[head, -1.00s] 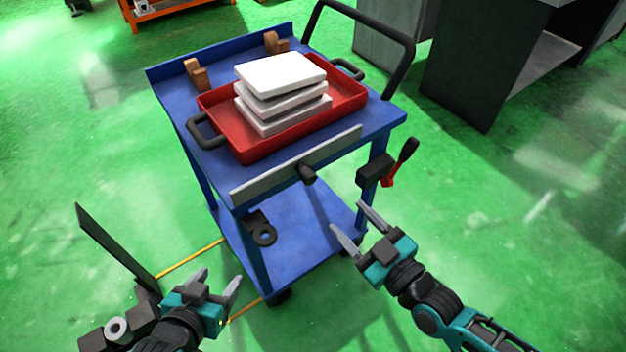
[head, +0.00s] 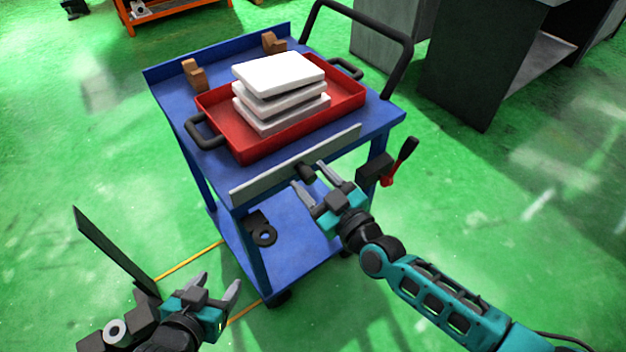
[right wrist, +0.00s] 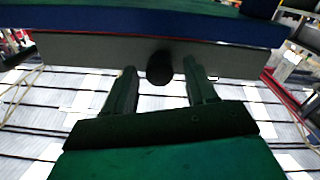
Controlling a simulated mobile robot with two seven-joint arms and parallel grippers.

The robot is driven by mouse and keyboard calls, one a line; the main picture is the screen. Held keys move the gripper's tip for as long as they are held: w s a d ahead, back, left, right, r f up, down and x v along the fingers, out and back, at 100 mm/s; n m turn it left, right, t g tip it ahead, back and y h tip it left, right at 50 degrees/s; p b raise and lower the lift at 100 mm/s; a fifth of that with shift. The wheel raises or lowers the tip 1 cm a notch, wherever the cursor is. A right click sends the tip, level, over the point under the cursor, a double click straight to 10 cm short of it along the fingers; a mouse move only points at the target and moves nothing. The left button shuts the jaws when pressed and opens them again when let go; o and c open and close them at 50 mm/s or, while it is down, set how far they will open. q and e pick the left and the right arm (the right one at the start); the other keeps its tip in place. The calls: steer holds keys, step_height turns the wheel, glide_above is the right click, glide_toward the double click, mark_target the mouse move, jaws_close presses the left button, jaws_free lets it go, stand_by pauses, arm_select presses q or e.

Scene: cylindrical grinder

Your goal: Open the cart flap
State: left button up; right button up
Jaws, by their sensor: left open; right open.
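The cart flap (head: 270,173) is a grey bar along the near edge of the blue cart (head: 185,130), standing upright. A dark round knob (head: 306,172) sticks out from its middle. My right gripper (head: 308,176) is open, with its fingertips on either side of the knob in the head view. In the right wrist view the knob (right wrist: 160,68) lies between and just beyond the open fingers, below the blue edge; whether they touch it cannot be told. My left gripper (head: 232,288) is open and empty, low at the left, away from the cart.
A red tray (head: 350,100) with stacked white blocks (head: 278,75) sits on the cart top. Brown blocks (head: 195,75) stand at its back edge. Green floor lies open around.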

steer(key=shift+w+a, duration=0.15)
steer(key=shift+w, duration=0.05)
jaws_close()
stand_by(0.5)
